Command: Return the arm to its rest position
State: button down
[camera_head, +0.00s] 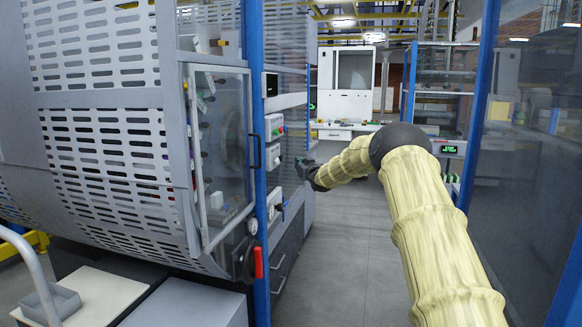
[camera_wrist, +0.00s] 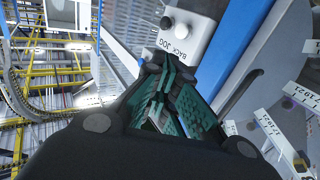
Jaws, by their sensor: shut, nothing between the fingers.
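My arm, in a pale yellow ribbed cover, reaches forward from the bottom right in the head view. At its far end my gripper (camera_head: 304,166) is small and dark, close to the right side of the blue-posted machine. In the wrist view my gripper (camera_wrist: 166,72) shows its green ridged fingers drawn together, with nothing held between them. A light grey button box (camera_wrist: 186,38) marked "BACK JOG" is just beyond the fingertips. It has a black and a white button. I cannot tell whether the fingertips touch it.
A large slotted grey machine (camera_head: 105,120) fills the left, with a blue post (camera_head: 258,200) and a red handle (camera_head: 258,262). Control boxes (camera_head: 274,126) sit on the machine side. Glass panels (camera_head: 535,150) stand at right. The grey floor (camera_head: 340,260) between is open. A white cabinet (camera_head: 345,90) stands behind.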

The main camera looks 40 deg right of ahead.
jog(key=shift+s+d, duration=0.3)
jog(key=shift+s, duration=0.05)
